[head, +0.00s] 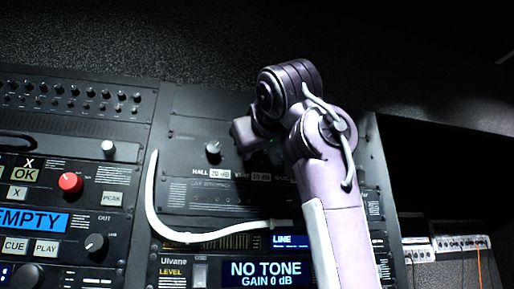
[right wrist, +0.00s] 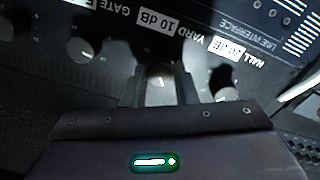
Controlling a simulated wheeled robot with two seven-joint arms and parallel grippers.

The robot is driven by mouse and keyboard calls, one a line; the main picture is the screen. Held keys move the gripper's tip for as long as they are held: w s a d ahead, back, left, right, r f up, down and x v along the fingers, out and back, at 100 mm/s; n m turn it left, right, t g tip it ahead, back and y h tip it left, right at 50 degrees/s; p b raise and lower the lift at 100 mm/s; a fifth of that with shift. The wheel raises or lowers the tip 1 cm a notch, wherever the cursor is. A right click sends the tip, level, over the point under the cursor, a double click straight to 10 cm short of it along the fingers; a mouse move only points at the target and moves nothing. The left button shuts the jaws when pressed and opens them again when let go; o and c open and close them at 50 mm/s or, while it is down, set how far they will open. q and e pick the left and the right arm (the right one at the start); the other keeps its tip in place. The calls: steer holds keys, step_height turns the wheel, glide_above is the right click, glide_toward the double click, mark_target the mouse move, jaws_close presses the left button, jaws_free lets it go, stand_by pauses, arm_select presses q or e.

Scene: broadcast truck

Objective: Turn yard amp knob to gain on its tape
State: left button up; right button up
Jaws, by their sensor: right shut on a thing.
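The yard amp knob (right wrist: 159,80) shows in the right wrist view between the two fingers of my right gripper (right wrist: 159,90), which is shut on it. A pale pointer mark shows on the knob. In the head view my right gripper (head: 262,146) covers this knob. The yard tape (head: 261,177) reads 10 dB below it; in the right wrist view the 10 dB tape (right wrist: 158,22) also shows. The hall knob (head: 213,149) stands left of the gripper, with its 20 dB tape (head: 219,174) below. My left gripper is not in view.
Another knob (right wrist: 80,50) sits on the other side in the right wrist view. A white cable (head: 152,205) loops across the panel below the amp. A NO TONE, GAIN 0 dB display (head: 266,274) is lower down.

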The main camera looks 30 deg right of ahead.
steer(key=shift+n, duration=0.5)
steer(key=o, duration=1)
steer(key=shift+w, duration=0.15)
